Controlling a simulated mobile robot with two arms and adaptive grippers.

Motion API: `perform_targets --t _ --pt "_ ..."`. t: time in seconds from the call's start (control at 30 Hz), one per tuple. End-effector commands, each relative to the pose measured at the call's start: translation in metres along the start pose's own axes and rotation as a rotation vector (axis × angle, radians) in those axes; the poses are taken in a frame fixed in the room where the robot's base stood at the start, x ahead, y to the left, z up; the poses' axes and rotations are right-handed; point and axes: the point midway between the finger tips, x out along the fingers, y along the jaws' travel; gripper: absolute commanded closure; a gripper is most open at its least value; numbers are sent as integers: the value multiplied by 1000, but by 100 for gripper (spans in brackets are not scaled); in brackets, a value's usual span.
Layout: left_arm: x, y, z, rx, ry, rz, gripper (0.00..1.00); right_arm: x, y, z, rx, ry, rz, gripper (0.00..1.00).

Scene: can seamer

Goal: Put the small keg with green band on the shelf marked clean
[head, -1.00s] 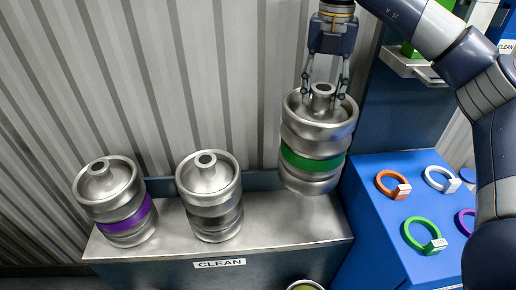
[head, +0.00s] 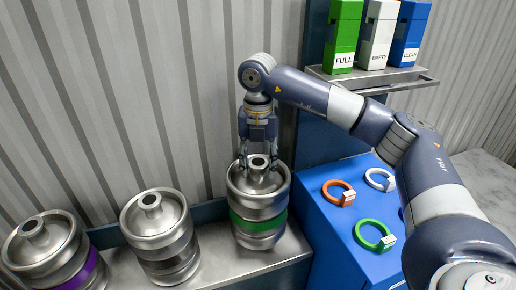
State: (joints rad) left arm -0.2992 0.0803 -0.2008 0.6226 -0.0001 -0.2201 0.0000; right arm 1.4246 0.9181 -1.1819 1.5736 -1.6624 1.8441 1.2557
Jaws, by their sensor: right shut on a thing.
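The small keg with the green band (head: 258,222) is upright over the right end of the steel shelf (head: 275,268). Whether its base touches the shelf I cannot tell. My right gripper (head: 257,164) points down from above and is shut on the keg's top neck. The shelf's front carried a CLEAN label in the earlier view; that label is out of the picture now. My left gripper is not in view.
A plain steel keg (head: 160,237) and a purple-banded keg (head: 50,254) stand to the left on the shelf. A blue cabinet (head: 330,237) on the right holds coloured rings. Green, white and blue boxes stand on a bracket (head: 370,78) above.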

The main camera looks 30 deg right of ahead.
Motion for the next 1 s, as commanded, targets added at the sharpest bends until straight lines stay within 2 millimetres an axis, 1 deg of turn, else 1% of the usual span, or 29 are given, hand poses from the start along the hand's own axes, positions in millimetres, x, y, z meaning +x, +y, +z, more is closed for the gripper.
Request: perform_targets --t 0.07,0.13,0.3,0.4,0.8,0.83,0.87,0.9,0.93,1.0 --pt "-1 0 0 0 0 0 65 0 1 0 -1 -4 5 100" --pt "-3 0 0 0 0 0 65 6 0 0 -1 -3 4 100" --pt "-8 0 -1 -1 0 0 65 28 0 0 -1 -1 2 100" --pt "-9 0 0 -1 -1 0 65 35 1 0 -1 -4 5 100" --pt "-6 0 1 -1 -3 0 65 41 1 0 -1 -4 6 100" --pt "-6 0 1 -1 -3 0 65 44 0 0 -2 0 1 54" --pt "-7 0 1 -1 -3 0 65 43 0 0 -1 0 1 47" --pt "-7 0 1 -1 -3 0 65 43 0 0 -2 0 1 38" --pt "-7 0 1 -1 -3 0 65 43 0 0 -1 0 1 36" --pt "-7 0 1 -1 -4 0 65 43 0 0 -1 0 1 36"
